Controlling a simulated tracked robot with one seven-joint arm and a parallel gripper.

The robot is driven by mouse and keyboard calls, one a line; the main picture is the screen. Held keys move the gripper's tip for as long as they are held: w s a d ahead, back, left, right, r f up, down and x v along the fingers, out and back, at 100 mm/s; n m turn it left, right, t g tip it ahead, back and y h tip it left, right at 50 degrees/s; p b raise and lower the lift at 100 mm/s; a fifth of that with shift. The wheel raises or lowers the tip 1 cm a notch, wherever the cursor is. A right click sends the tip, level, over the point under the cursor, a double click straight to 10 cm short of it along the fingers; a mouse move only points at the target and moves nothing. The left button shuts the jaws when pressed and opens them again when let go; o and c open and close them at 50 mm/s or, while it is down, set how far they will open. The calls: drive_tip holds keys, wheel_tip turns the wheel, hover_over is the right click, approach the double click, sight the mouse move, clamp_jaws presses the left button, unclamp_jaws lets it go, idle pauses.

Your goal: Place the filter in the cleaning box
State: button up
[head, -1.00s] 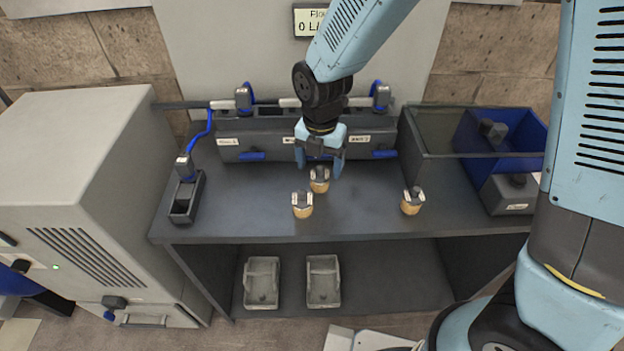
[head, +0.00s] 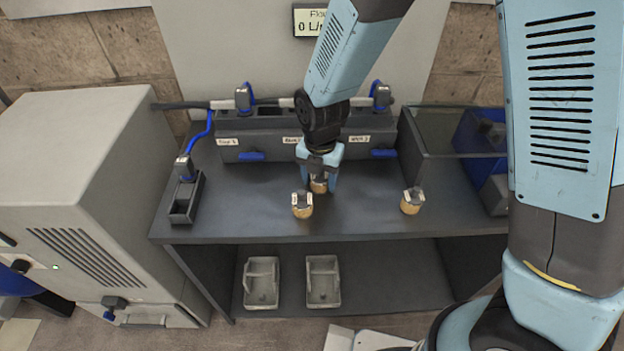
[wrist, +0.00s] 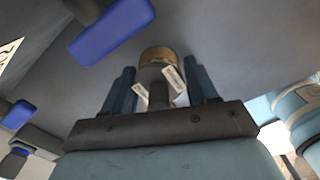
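Several views of small tan filters with grey tops show on the grey bench. One filter (head: 319,187) stands between the fingers of my gripper (head: 318,178); it also shows in the wrist view (wrist: 156,57). My gripper's fingers are lowered on either side of it, with a gap to each finger, so the gripper is open. A second filter (head: 302,209) stands just in front and to the left. A third filter (head: 411,204) stands to the right. I cannot tell for sure which container is the cleaning box.
A long grey unit with labelled bays (head: 260,148) and blue handles runs along the back of the bench (head: 245,205). A clear-walled tank (head: 438,133) and blue bin (head: 470,132) stand at the right, partly hidden by my arm.

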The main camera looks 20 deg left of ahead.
drive_tip(key=c, duration=0.8)
drive_tip(key=shift+o, duration=0.2)
drive_tip(key=shift+r, duration=0.15)
